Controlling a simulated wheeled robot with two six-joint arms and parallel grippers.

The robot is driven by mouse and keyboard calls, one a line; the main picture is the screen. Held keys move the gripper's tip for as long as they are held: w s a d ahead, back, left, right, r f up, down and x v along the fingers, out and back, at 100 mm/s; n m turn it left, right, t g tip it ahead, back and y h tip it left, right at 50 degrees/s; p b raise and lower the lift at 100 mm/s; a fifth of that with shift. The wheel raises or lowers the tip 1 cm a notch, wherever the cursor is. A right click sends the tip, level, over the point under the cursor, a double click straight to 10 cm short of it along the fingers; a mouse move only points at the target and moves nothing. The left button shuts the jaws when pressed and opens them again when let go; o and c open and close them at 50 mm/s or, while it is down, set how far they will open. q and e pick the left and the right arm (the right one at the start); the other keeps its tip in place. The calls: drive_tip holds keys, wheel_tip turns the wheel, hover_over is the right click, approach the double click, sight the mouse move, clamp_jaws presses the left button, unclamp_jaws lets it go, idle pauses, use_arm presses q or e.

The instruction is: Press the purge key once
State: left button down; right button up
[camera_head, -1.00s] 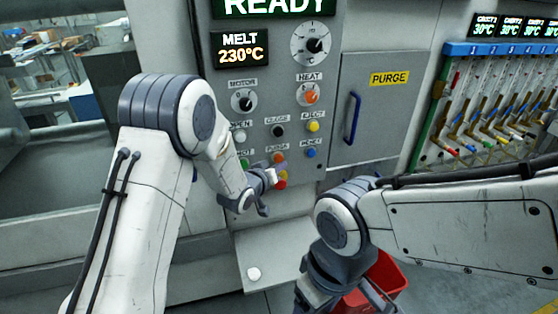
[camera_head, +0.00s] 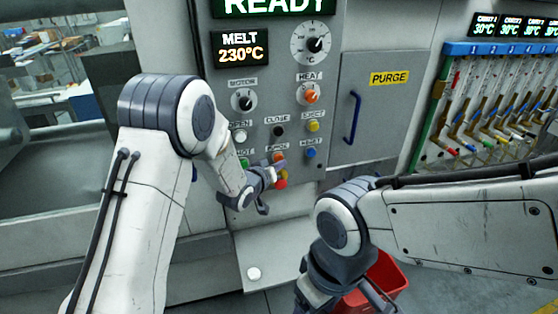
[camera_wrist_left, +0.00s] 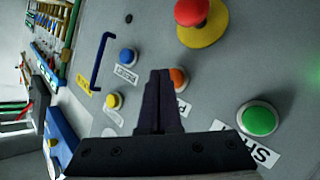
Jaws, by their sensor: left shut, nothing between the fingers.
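The purge key is the orange button (camera_head: 278,157) under the "PURGE" label on the grey control panel. In the left wrist view the orange button (camera_wrist_left: 179,78) shows beside my fingertips, partly hidden behind them. My left gripper (camera_head: 277,168) is shut and empty, its tips in front of the panel just below the orange button. In the left wrist view the closed fingers (camera_wrist_left: 160,73) point at the panel close to the button. I cannot tell whether they touch it. My right gripper (camera_head: 345,299) hangs low at the bottom edge, its fingers largely out of view.
A red mushroom button (camera_wrist_left: 192,10) on a yellow base sits close by. The green button (camera_wrist_left: 258,119), yellow button (camera_head: 313,125) and blue button (camera_head: 310,153) surround the key. A "PURGE" door with a blue handle (camera_head: 353,118) is right. A red bin (camera_head: 386,276) stands below.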

use_arm(q)
drive_tip(key=shift+w+a, duration=0.2)
drive_tip(key=shift+w, duration=0.4)
idle(0.6)
drive_tip(key=shift+s, duration=0.1)
drive_tip(key=shift+s+d+b, duration=0.3)
drive_tip(key=shift+s+b, duration=0.05)
drive_tip(key=shift+s, duration=0.4)
drive_tip(key=shift+s, duration=0.1)
drive_tip(key=shift+s+d+b, duration=0.25)
drive_tip(key=shift+s, duration=0.5)
drive_tip(key=shift+s+d+b, duration=0.2)
drive_tip(key=shift+s+d, duration=0.05)
drive_tip(key=shift+s, duration=0.55)
drive_tip(key=shift+s+d+b, duration=0.25)
drive_tip(key=shift+s, duration=0.5)
